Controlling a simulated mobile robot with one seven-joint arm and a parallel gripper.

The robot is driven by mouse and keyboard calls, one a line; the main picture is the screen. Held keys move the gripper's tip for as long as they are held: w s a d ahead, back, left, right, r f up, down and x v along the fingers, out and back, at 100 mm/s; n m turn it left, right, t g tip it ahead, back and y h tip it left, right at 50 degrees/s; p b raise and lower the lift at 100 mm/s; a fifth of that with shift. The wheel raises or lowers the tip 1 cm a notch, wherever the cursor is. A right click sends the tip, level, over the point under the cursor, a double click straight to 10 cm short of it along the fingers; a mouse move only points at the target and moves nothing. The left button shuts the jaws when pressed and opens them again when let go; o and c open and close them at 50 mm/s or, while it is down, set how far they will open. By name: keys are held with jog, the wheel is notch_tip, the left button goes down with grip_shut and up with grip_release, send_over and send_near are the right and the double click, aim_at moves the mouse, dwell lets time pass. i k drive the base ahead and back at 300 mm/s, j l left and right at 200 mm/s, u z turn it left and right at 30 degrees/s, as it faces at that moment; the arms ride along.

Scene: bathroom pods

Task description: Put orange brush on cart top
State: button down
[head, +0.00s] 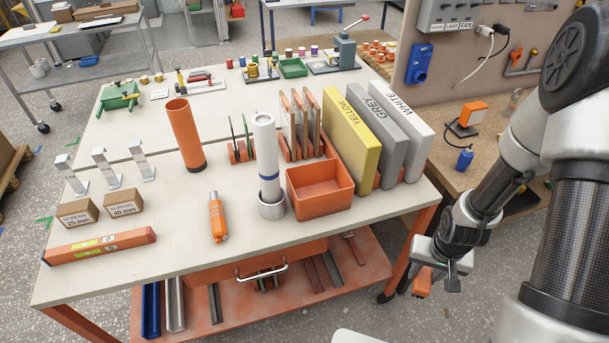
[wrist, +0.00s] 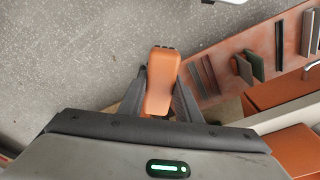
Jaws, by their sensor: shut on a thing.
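My gripper (head: 438,276) is low at the right, beside the right front corner of the wheeled worktable and below its top. It is shut on an orange object, the orange brush (wrist: 162,78), which sits between the two dark fingers in the wrist view. The brush has a rounded block shape with small dark marks at its far end; its bristles are not clear. In the head view only a small orange part of the brush (head: 423,283) shows under the gripper. The worktable top (head: 150,212), pale and on an orange frame with a caster, seems to be the cart top.
On the top stand an orange bin (head: 320,189), yellow, grey and white binders (head: 375,135), a white tube (head: 265,160), an orange tube (head: 186,135) and a level (head: 99,245). Bare room lies at the front middle. A lower shelf (head: 215,318) holds metal profiles.

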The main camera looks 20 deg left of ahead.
aim_at(180, 230)
jog(key=k+j+u, duration=0.15)
jog(key=j+u, duration=0.3)
jog(key=k+j+u, duration=0.1)
jog(key=j+u, duration=0.3)
jog(key=l, duration=0.1)
